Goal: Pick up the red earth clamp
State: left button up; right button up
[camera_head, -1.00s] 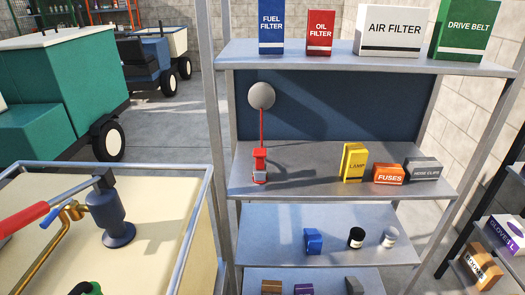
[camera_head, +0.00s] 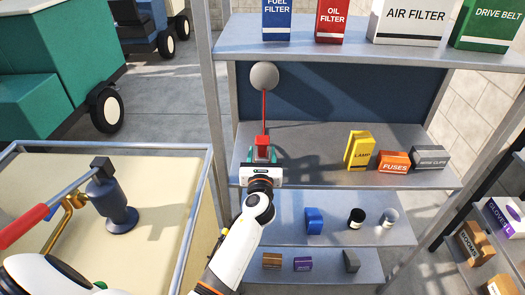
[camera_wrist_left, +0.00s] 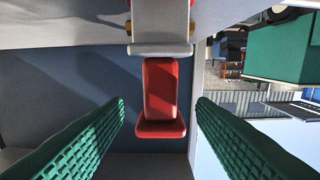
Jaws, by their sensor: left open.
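The gripper hides the clamp's lower part in the head view. My right gripper is not in view.
A yellow lamp box (camera_head: 359,150), an orange fuses box (camera_head: 394,162) and a grey hose clip box (camera_head: 430,158) stand to the right on the same shelf (camera_head: 318,168). A shelf post (camera_head: 214,110) stands close on the left. The cable reel (camera_head: 264,76) hangs above.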

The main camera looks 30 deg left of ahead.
pick_arm(q)
jog(key=shift+x, duration=3.15)
jog(key=shift+s, duration=0.15)
jog(key=shift+c, duration=0.9)
grip_shut()
